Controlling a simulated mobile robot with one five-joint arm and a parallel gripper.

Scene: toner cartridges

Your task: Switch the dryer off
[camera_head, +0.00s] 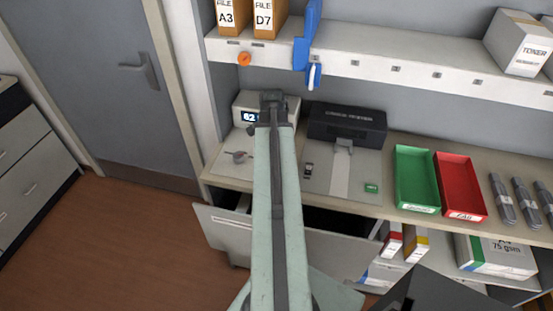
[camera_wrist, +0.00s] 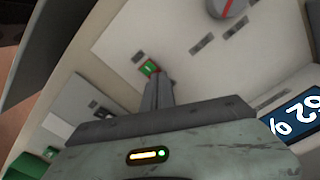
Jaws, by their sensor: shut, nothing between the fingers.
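The dryer is a pale unit with a lit display (camera_head: 249,117) reading 62; the display also shows at the right edge of the wrist view (camera_wrist: 292,115), with a percent sign. A round grey dial with a red mark (camera_wrist: 228,6) sits on its pale panel (camera_wrist: 165,35). A small green rocker switch with a white mark (camera_wrist: 149,67) is on the same panel. My gripper (camera_wrist: 157,82) is shut and empty, its fingertips right at the switch. I cannot tell whether they touch it. In the head view my arm hides the fingers and the switch.
A black-topped tester (camera_head: 347,122) stands right of the dryer. Beyond it are a green tray (camera_head: 417,150) and a red tray (camera_head: 462,158). A blue holder (camera_head: 306,45) hangs from the shelf above. An open drawer (camera_head: 225,222) juts out below the bench.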

